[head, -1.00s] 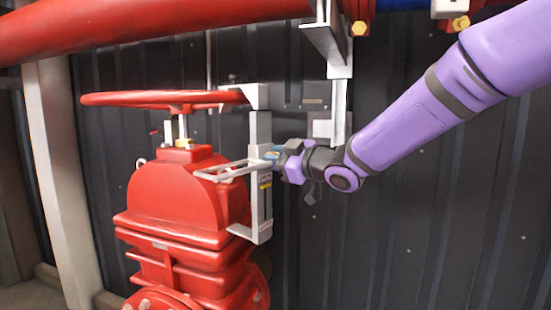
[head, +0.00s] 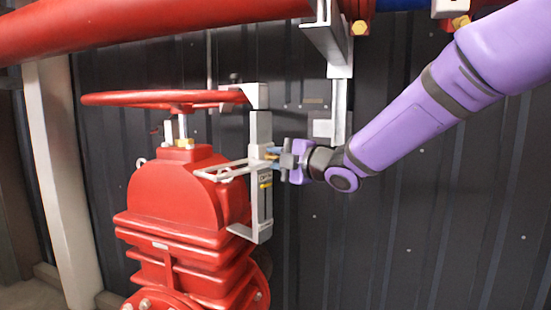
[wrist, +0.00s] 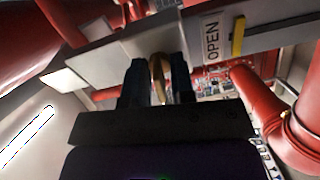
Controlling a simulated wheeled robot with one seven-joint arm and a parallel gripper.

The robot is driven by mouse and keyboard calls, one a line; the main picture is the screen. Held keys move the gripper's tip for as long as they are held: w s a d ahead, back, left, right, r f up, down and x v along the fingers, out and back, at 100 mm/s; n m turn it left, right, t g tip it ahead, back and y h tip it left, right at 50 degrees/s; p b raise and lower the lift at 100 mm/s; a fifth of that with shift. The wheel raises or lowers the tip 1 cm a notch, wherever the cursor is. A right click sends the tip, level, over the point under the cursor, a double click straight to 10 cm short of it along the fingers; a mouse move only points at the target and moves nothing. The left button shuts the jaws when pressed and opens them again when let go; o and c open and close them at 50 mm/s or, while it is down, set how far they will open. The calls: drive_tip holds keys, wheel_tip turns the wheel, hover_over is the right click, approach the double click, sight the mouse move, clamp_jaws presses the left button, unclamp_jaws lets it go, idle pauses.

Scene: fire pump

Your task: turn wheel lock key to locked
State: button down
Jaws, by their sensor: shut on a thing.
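The wheel lock key (wrist: 158,75) is a brass-coloured piece standing between my gripper's dark fingers in the wrist view. My gripper (head: 274,155) is shut on it at the right side of the grey lock bracket (head: 261,205); the fingers show closely in the wrist view (wrist: 158,82). In the head view the fingers hide most of the key. The bracket stands upright beside the red valve, with its upper arm at the rim of the red handwheel (head: 150,98). A label reading OPEN (wrist: 212,40) and a yellow marker (wrist: 238,36) are on the bracket.
The red valve body (head: 180,200) is left of the bracket. A thick red pipe (head: 150,22) crosses above. A grey support post (head: 339,105) hangs close above my wrist. A dark corrugated wall (head: 420,230) lies behind; space below my arm is clear.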

drive_tip(key=shift+n, duration=0.8)
drive_tip(key=shift+f, duration=0.1)
drive_tip(key=c, duration=1.3)
unclamp_jaws()
drive_tip(key=shift+s+d, duration=0.1)
drive_tip(key=v, duration=1)
drive_tip(key=shift+s+d, duration=0.2)
drive_tip(key=shift+d, duration=0.05)
